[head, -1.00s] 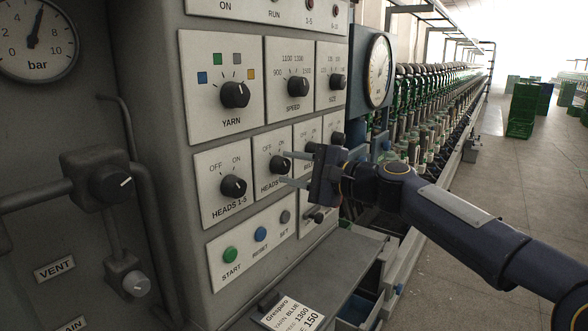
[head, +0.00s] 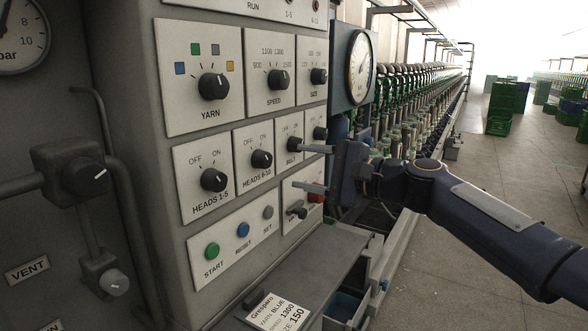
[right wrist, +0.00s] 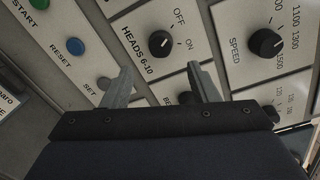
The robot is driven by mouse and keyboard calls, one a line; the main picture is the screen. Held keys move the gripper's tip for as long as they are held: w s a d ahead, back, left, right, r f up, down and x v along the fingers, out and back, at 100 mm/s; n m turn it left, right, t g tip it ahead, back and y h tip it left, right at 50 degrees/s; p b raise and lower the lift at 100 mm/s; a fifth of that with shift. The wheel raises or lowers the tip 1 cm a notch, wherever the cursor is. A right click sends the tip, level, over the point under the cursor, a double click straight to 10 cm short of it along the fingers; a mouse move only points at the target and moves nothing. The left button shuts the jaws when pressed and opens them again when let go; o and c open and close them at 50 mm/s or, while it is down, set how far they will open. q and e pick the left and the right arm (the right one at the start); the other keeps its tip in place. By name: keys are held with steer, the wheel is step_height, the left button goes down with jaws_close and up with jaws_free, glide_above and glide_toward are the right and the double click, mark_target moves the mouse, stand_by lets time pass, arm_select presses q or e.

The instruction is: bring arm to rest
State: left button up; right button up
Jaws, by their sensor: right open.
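My right gripper (head: 318,168) is open and empty in front of the right part of the control panel (head: 203,113). Its two fingers are spread, one above the other, in the head view. In the right wrist view the open fingers (right wrist: 162,85) reach towards the panel below the HEADS 6-10 knob (right wrist: 161,43). That knob also shows in the head view (head: 261,159), clear of the fingers. The BELT knob (head: 295,144) is just left of the upper finger and is partly hidden in the wrist view. My left gripper is not in view.
A grey ledge with a label card (head: 277,312) juts out below the panel, with an open drawer (head: 347,305) beside it. The winder row (head: 420,100) runs back on the right. Green crates (head: 500,122) stand on the floor, which is otherwise largely free.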

steer(key=shift+s+d, duration=0.1)
steer(key=shift+s, duration=0.05)
steer(key=s+d+f+n+g+h+p, duration=0.1)
steer(key=s+d+f+n+h, duration=0.2)
steer(key=s+f, duration=0.5)
steer(key=s+d+f+n+g+h+p, duration=0.2)
steer(key=s+d+f, duration=0.4)
steer(key=s, duration=0.8)
steer(key=s+d+f+n+g+h+p, duration=0.1)
steer(key=s+d+f+n+h, duration=0.3)
steer(key=s+f, duration=0.7)
steer(key=shift+d+f+h+p, duration=0.15)
steer(key=shift+h+p, duration=0.55)
steer(key=shift+h, duration=0.1)
steer(key=shift+s, duration=0.1)
